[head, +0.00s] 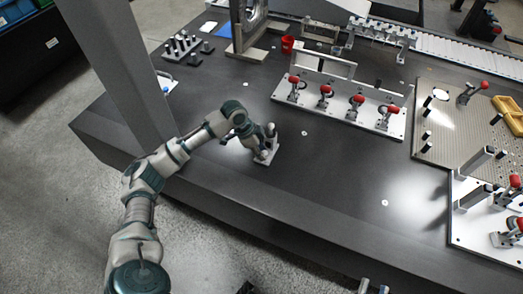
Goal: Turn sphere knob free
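My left gripper (266,143) is over a small pale plate (272,157) on the dark table, near the table's front left part. Its fingers point down at the plate. A sphere knob cannot be made out clearly there; the fingers cover most of what stands on the plate. I cannot tell whether the fingers touch or grip anything. Two grey metallic tips at the bottom edge look like part of my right gripper (373,288); they are cut off by the frame, well apart from the plate.
The dark table (330,205) is clear to the right of the plate. A white fixture plate with several red-tipped clamps (357,101) stands behind. A perforated board (450,140) and more clamps are at the right. A grey column (115,60) rises at the left, close to my arm.

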